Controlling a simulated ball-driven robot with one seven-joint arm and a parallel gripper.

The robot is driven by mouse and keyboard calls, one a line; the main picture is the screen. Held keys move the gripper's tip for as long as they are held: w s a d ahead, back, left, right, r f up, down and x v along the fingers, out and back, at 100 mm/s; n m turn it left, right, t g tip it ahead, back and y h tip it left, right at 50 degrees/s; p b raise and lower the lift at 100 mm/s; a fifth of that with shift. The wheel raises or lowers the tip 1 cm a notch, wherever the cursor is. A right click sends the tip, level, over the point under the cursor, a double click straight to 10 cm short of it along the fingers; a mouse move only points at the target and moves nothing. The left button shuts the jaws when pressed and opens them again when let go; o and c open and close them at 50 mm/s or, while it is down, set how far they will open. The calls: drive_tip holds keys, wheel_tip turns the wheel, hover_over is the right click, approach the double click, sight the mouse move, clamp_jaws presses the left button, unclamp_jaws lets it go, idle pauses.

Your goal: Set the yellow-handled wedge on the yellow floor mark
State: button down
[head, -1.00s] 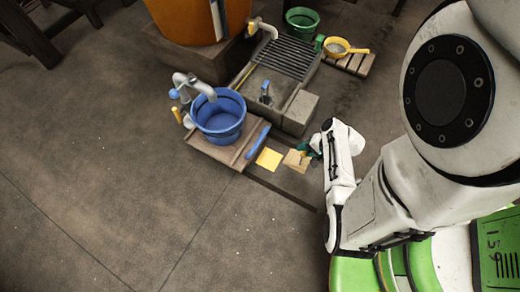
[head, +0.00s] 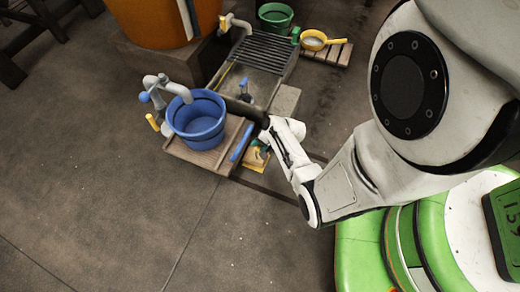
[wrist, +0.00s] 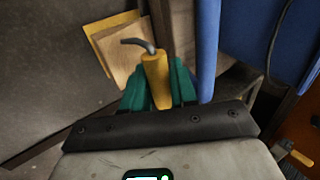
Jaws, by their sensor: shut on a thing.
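My gripper (wrist: 158,88) has green fingers shut on the yellow handle (wrist: 157,78) of the wooden wedge (wrist: 125,60). A dark bent rod shows beyond the handle. In the wrist view the wedge covers much of the yellow floor mark (wrist: 112,23), whose far and left edges still show; the two are slightly offset. I cannot tell whether the wedge touches the floor. In the head view my gripper (head: 262,146) is over the mark (head: 252,159), and my forearm and gripper hide most of the wedge.
A blue bar (head: 241,141) stands close beside the mark; it also shows in the wrist view (wrist: 207,45). Left of it a blue tub (head: 197,120) sits on a wooden board (head: 186,153) under a grey pipe (head: 166,86). A grated drain (head: 257,52) lies behind. Open floor lies in front.

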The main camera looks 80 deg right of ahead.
drive_tip(key=shift+s+f+b, duration=0.1)
drive_tip(key=shift+f+b, duration=0.25)
drive_tip(key=shift+f, duration=0.9)
drive_tip(key=shift+f, duration=0.15)
drive_tip(key=c, duration=0.9)
unclamp_jaws()
